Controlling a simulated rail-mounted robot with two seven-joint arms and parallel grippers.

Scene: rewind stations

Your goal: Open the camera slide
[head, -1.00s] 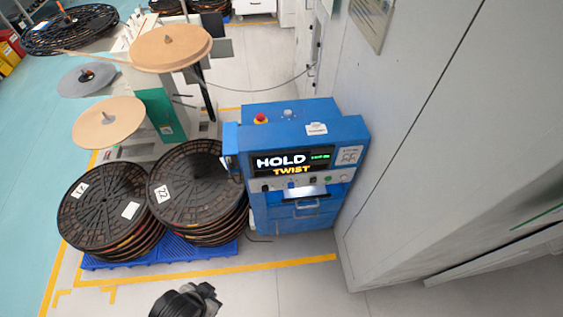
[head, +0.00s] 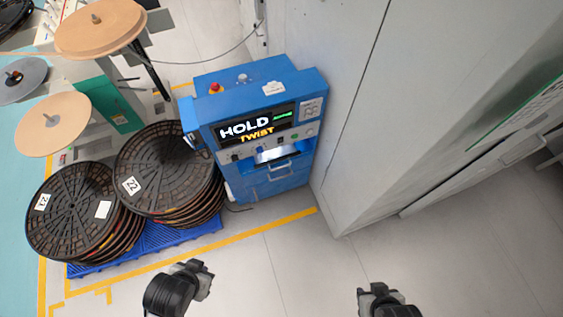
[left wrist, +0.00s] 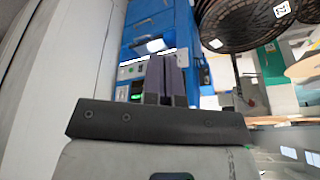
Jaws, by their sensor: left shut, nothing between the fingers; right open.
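A blue machine (head: 262,130) stands against the grey cabinet wall, with a screen (head: 255,127) reading HOLD TWIST. Below its row of buttons is a brightly lit recess (head: 271,155), with a handle (head: 279,170) under it. I cannot tell which part is the camera slide or whether it is open. My left gripper (head: 200,275) is in front of the machine, apart from it. In the left wrist view its fingers (left wrist: 167,75) are together, empty, and overlap the blue machine (left wrist: 150,25). My right gripper (head: 379,292) is open and empty, lower right of the machine.
Stacks of black reels (head: 70,212) sit on a blue pallet (head: 150,240) just left of the machine. A rewind stand with tan discs (head: 100,25) is behind them. A grey cabinet (head: 350,150) blocks the right. The floor in front is clear.

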